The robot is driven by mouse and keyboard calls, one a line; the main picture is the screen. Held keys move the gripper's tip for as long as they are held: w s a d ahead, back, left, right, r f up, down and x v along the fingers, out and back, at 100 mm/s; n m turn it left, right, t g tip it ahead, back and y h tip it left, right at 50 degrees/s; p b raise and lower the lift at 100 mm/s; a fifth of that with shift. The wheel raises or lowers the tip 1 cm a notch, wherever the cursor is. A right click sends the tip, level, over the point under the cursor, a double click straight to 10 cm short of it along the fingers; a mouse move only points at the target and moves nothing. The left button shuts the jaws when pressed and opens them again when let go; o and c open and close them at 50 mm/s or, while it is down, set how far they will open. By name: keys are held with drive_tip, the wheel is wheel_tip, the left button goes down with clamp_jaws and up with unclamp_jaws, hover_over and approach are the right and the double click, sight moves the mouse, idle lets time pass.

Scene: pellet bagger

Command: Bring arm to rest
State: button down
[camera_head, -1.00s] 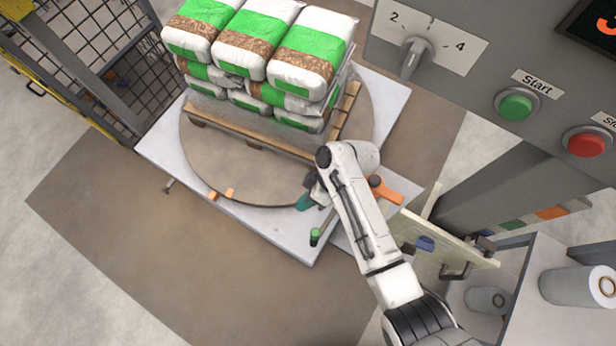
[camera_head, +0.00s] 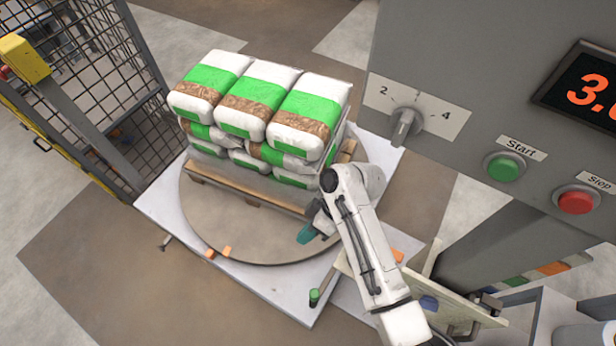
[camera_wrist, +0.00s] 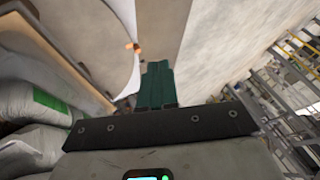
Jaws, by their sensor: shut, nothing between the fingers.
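My gripper (camera_head: 306,234) shows in the head view as a small teal tip below the bent white arm, over the right front part of the round turntable (camera_head: 215,222). In the wrist view the teal fingers (camera_wrist: 157,85) are together with nothing between them. The arm's elbow and forearm hide part of the turntable's right edge. A pallet (camera_head: 240,192) of stacked white, green and brown bags (camera_head: 247,100) stands on the turntable, behind and to the left of the gripper. The bags also show at the left of the wrist view (camera_wrist: 40,105).
A grey control panel with a dial (camera_head: 404,125), a green Start button (camera_head: 504,167) and a red Stop button (camera_head: 576,201) stands at the right. A mesh fence (camera_head: 100,90) is at the left. Brown floor (camera_head: 110,270) is clear at the front left.

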drive_tip(key=s+d+r+m+t+h, duration=0.2)
drive_tip(key=s+d+r+m+h, duration=0.1)
drive_tip(key=s+d+m, duration=0.4)
drive_tip(key=s+d+r+m+t+h, duration=0.2)
drive_tip(key=s+d+m, duration=0.5)
drive_tip(key=s+d, duration=0.7)
drive_tip(key=d+r+h+p, duration=0.1)
drive_tip(key=d, duration=0.7)
drive_tip(key=shift+r+m+h, duration=0.3)
drive_tip(key=shift+m+h, duration=0.1)
drive_tip(key=shift+s+d, duration=0.15)
